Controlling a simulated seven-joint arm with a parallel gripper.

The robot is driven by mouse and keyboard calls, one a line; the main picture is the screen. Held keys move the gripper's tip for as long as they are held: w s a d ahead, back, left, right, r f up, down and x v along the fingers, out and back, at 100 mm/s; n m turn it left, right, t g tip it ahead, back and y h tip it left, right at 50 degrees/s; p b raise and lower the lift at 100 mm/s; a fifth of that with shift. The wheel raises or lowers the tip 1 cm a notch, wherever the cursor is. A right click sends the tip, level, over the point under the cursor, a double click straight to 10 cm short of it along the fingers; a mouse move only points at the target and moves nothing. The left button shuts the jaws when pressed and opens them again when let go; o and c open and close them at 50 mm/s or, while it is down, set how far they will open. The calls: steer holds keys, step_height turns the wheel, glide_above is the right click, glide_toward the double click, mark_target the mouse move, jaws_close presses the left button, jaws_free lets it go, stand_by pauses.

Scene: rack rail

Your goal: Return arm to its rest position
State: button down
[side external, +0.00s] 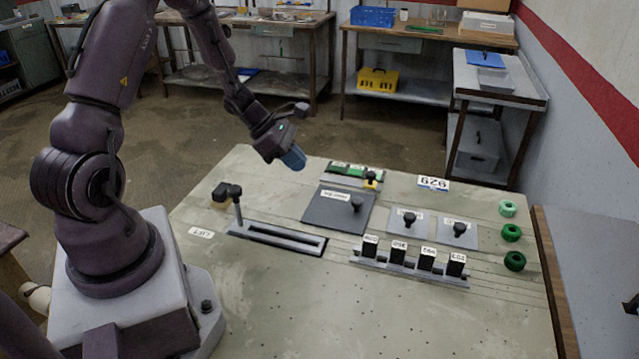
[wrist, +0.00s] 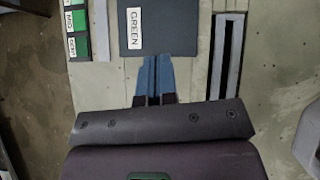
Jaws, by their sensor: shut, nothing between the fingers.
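My gripper (side external: 293,158) is in the air above the far left part of the grey-green worktable (side external: 270,310) in the side view. Its blue fingers are together with nothing between them. In the wrist view the shut fingers (wrist: 154,80) point toward a dark plate labelled GREEN (wrist: 165,25). The same dark plate (side external: 330,212) has a black knob on it in the side view. My gripper appears clear of the plate and the other fixtures.
A slotted rail (side external: 280,238) with an upright lever (side external: 237,205) lies on the near left. Several black labelled blocks (side external: 398,252) stand in a rack. Two knobbed grey plates (side external: 408,222) lie behind them. Green rings (side external: 512,232) sit at the right edge. The front of the table is clear.

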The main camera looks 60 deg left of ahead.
steer(key=s+d+r+m+y, duration=0.2)
steer(key=s+d+r+m, duration=0.5)
steer(key=r+m, duration=0.5)
steer(key=s+d+r+m+y, duration=0.2)
steer(key=s+d+r+m, duration=0.6)
steer(key=m, duration=0.8)
steer(key=d+r, duration=0.3)
steer(key=r, duration=0.1)
steer(key=shift+s+r+m+g+y, duration=0.2)
steer(key=shift+m+g+y, duration=0.1)
steer(key=shift+g+y, duration=0.1)
